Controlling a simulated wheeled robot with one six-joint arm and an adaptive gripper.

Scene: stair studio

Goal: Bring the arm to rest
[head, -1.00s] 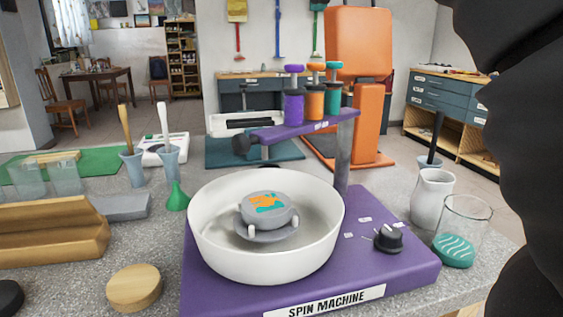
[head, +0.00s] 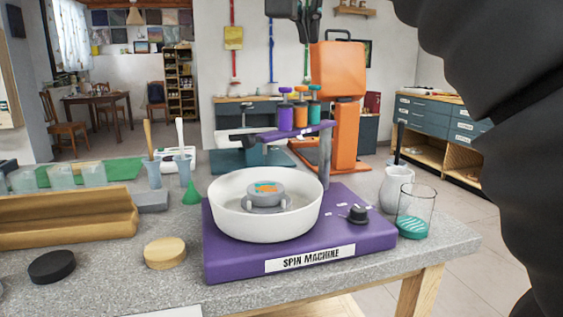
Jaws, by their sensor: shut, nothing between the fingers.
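My gripper (head: 304,32) hangs at the top edge of the head view, dark grey, pointing down. It is shut and empty, and only its lower part shows. It appears above the spin machine's bottle rack, in front of the back wall, apart from everything. My dark, ribbed arm fills the right side of the picture and hides part of the room there.
The purple spin machine (head: 375,234) stands on the grey counter (head: 225,292), its white bowl (head: 232,222) holding a painted disc (head: 266,188). Open floor lies beyond.

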